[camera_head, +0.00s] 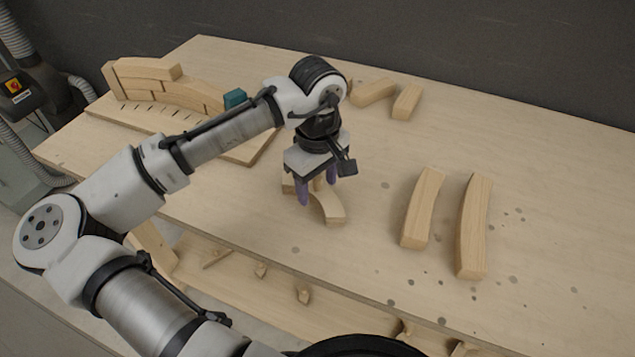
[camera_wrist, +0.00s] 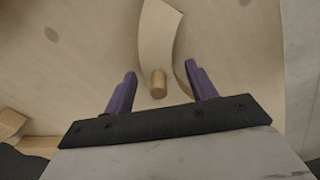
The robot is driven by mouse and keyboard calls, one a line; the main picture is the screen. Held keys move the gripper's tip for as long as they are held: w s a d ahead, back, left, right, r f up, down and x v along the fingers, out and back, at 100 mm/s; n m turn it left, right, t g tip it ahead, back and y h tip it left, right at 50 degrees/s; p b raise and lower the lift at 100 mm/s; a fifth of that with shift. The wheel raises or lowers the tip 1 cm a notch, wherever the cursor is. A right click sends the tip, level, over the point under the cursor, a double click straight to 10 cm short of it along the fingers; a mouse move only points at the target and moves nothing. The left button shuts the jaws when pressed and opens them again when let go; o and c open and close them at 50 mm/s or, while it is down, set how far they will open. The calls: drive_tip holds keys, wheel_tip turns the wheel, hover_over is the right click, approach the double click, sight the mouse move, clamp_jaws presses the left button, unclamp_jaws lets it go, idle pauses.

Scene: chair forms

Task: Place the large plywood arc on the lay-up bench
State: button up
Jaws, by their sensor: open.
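A pale curved plywood piece (camera_head: 331,207) lies flat on the wooden bench (camera_head: 540,200), directly below my gripper and partly hidden by it. In the wrist view this arc (camera_wrist: 158,35) runs away from between the fingers, with a short round wooden peg (camera_wrist: 158,84) at its near end. My gripper (camera_head: 317,190) points down and is open. Its purple fingers (camera_wrist: 160,88) are on either side of the peg, with gaps to both. I cannot tell how far above the arc the fingertips are, or whether this is the large arc.
Two longer curved blocks (camera_head: 422,208) (camera_head: 474,228) lie at right, and two smaller ones (camera_head: 373,92) (camera_head: 407,101) at the back. A board at left carries a curved wall of blocks (camera_head: 190,93) and a teal block (camera_head: 235,98). The far right is clear.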

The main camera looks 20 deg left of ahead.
sight(318, 178)
wheel_tip(318, 178, up, 12)
drive_tip(key=shift+f+b, duration=0.2)
drive_tip(key=shift+b, duration=0.1)
idle(0.4)
